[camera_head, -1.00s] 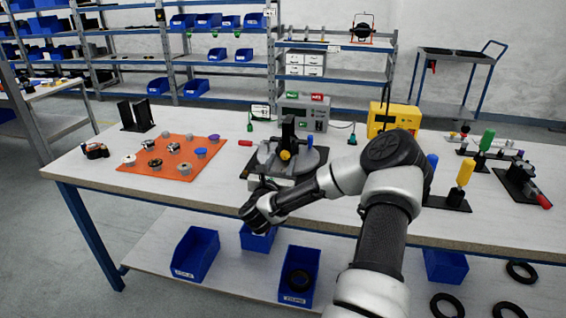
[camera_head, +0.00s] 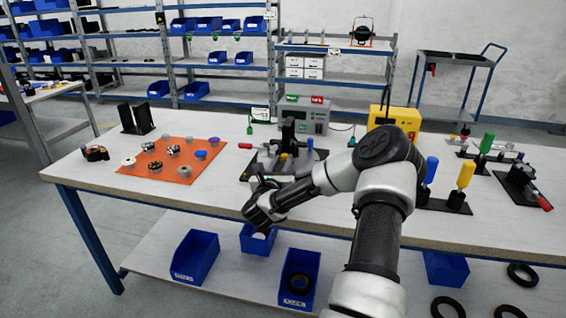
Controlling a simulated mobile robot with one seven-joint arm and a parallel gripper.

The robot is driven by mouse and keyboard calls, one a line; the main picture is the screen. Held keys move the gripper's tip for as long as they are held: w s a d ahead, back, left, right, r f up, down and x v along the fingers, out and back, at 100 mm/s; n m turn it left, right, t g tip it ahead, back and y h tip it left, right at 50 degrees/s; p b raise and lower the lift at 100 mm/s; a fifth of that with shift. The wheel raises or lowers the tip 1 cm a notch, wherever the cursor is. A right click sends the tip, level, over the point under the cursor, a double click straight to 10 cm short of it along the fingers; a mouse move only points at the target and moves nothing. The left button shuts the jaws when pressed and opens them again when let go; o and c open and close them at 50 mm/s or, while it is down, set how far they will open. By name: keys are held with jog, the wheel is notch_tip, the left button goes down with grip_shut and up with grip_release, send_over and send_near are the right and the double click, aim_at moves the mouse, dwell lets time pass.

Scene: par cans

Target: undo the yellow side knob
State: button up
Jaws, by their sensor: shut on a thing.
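A grey fixture (camera_head: 308,160) with a black upright block stands on the bench near its middle. The yellow side knob (camera_head: 283,156) shows as a small yellow patch low on the front of that block, mostly covered. My gripper (camera_head: 280,164) is at the fixture's front left, coming up from my wrist below. It is shut on the yellow side knob; its fingertips are small and dark here, so the exact grip is hard to see.
A red-handled tool (camera_head: 245,146) lies left of the fixture. An orange mat (camera_head: 183,175) with several small parts lies further left. A grey instrument box (camera_head: 310,115) and a yellow case (camera_head: 395,117) stand behind. Coloured upright handles (camera_head: 465,175) stand on the right.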

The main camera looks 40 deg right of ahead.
jog(key=n, duration=0.2)
jog(key=shift+n, duration=0.3)
jog(key=o, duration=1.1)
jog(key=p+v, duration=0.2)
jog(key=v, duration=1.5)
jog(key=shift+s+a, duration=0.15)
jog(key=shift+a, duration=0.1)
